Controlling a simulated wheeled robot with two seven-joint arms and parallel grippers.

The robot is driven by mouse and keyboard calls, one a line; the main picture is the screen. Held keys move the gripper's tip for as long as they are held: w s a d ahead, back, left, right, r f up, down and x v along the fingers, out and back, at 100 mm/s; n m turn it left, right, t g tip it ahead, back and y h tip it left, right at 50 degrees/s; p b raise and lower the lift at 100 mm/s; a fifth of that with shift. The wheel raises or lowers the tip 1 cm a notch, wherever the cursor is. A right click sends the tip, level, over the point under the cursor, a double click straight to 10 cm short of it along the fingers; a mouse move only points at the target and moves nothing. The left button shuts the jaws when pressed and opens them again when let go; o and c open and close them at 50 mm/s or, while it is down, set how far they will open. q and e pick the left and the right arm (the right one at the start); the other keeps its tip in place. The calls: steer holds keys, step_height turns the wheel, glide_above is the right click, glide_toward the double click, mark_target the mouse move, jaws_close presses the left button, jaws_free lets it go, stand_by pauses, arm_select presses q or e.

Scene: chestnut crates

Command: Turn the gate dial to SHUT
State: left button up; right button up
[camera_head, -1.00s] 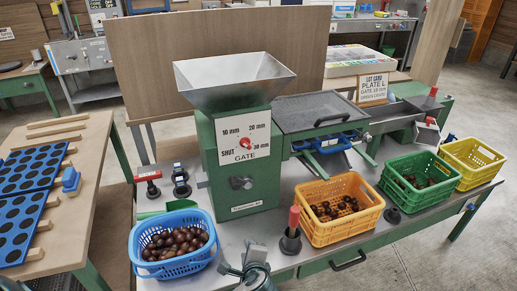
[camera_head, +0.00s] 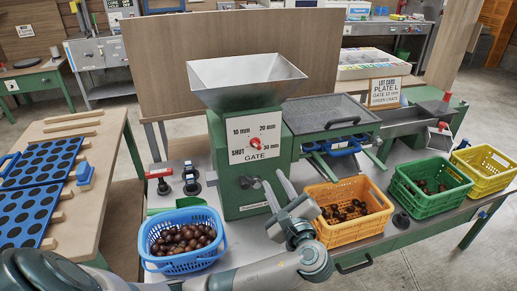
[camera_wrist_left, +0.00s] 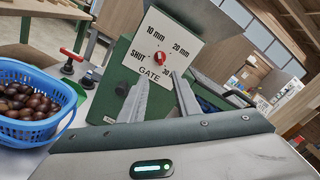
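The gate dial (camera_head: 256,143) is a small red knob on a white plate (camera_head: 240,130) on the front of the green hopper machine (camera_head: 222,170). The plate reads 10 mm, 20 mm, SHUT at lower left and 30 mm at lower right. The dial also shows in the left wrist view (camera_wrist_left: 160,59); I cannot tell for sure which mark it points to. My left gripper (camera_head: 276,182) is open and empty, below and in front of the dial, apart from it. In the left wrist view its two fingers (camera_wrist_left: 160,92) stand below the dial. My right gripper is not in view.
A blue basket of chestnuts (camera_head: 155,262) stands left of the machine; orange (camera_head: 335,232), green (camera_head: 435,203) and yellow (camera_head: 490,178) crates stand right. A dark knob (camera_head: 246,182) sits below the plate.

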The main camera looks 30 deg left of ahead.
mark_target(256, 146)
arm_select(q)
steer(key=p+x, duration=0.2)
steer(key=x, duration=1.4)
steer(key=shift+w+a, duration=0.35)
steer(key=shift+a, duration=0.05)
steer(key=shift+w+a, duration=0.1)
steer(key=c, duration=0.7)
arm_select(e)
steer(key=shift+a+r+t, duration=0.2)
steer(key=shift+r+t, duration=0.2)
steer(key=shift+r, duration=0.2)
